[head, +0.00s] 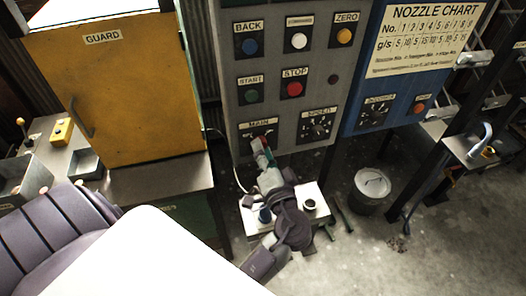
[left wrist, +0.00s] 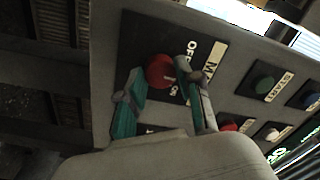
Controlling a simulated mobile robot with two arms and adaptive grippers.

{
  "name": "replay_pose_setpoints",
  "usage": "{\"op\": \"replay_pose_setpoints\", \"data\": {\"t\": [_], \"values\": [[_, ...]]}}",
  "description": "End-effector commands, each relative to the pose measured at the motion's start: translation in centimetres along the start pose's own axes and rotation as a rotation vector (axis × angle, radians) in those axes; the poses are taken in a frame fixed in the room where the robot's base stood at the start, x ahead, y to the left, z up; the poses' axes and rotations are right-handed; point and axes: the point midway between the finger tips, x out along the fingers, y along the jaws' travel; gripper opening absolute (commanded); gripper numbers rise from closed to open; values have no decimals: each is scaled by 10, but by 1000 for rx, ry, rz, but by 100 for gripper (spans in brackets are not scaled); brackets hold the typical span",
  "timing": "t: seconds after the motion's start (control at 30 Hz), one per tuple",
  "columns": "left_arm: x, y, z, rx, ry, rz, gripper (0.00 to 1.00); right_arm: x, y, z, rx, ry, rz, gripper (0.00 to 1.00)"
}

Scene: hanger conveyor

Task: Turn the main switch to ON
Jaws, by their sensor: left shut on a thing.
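The main switch has a red round knob (left wrist: 160,72) on a dark plate, with the labels MAIN and OFF partly readable in the left wrist view. In the head view its dark plate (head: 249,134) is at the lower left of the grey panel. My left gripper (head: 263,148) is at the switch, coming up from below. In the left wrist view my left gripper (left wrist: 162,98) has its teal-padded fingers on both sides of the knob, shut on it. The fingers hide part of the plate, and I cannot tell which position the knob points to. My right gripper is not in view.
The grey panel (head: 313,75) has START, STOP, BACK and ZERO buttons and a SPEED dial (head: 318,126) right of the switch. A blue panel (head: 366,117) adjoins it. A yellow guard door (head: 110,95) stands left. A bucket (head: 371,188) is on the floor.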

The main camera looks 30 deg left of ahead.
Motion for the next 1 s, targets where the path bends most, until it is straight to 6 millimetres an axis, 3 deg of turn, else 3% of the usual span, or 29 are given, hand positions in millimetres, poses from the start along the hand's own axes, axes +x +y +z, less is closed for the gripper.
{"op": "replay_pose_setpoints", "data": {"t": [0.6,1.0], "values": [[0,-3,-1,552,29,-7,0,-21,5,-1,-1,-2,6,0],[0,-2,0,740,40,-9,0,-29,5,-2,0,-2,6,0]]}}
